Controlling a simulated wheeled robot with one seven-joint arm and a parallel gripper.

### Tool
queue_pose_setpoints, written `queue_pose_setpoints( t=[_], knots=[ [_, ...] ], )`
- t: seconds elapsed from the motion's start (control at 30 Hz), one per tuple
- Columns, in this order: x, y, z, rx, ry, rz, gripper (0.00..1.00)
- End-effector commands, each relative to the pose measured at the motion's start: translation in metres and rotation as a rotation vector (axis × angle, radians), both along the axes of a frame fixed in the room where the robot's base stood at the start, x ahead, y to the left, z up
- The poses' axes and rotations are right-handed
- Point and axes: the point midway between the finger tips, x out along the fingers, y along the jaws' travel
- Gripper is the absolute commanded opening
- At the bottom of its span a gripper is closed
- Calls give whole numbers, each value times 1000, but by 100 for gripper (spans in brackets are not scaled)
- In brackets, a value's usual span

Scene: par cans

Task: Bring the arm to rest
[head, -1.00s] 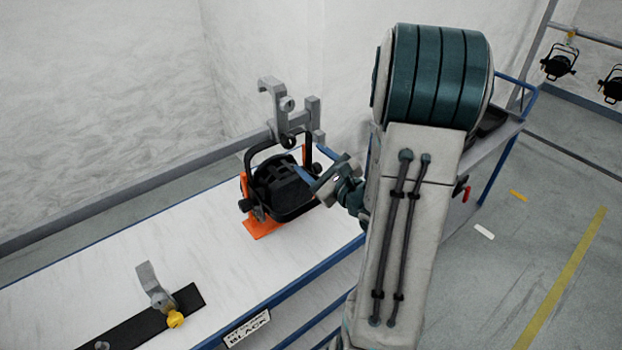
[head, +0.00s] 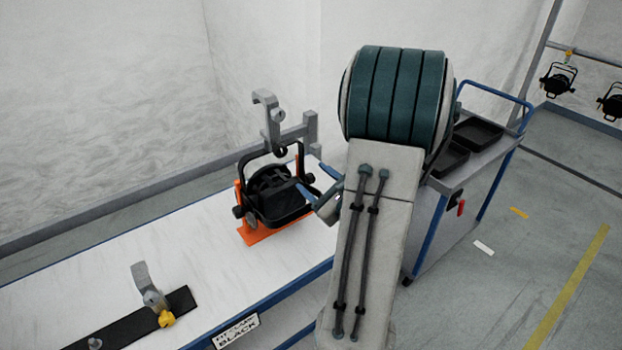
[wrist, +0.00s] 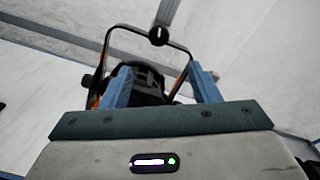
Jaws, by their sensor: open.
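My gripper (head: 318,193) is at the right side of a black par can (head: 277,194), largely hidden behind my own forearm in the head view. In the wrist view my gripper (wrist: 160,88) shows two blue fingers spread apart, with nothing held between them. The par can (wrist: 148,80) shows beyond the fingers in that view. It stands in an orange cradle (head: 262,234) on the white bench, its yoke upright. A grey hook clamp (head: 270,120) sits on top of the yoke. Whether a finger touches the can I cannot tell.
The white bench (head: 120,258) has a blue edge and a label reading BLACK. A black strip (head: 120,325) with another clamp (head: 148,288) and a yellow knob lies front left. A grey rail (head: 100,210) runs behind. A trolley (head: 460,165) with black trays stands right.

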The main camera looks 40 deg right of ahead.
Motion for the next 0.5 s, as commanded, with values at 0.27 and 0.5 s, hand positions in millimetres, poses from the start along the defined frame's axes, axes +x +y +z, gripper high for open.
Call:
queue_pose_setpoints(
  t=[0.27,0.5],
  knots=[
    [1,1,0,-5,1,0,56],
    [18,7,-5,-291,107,-27,56]
  ],
)
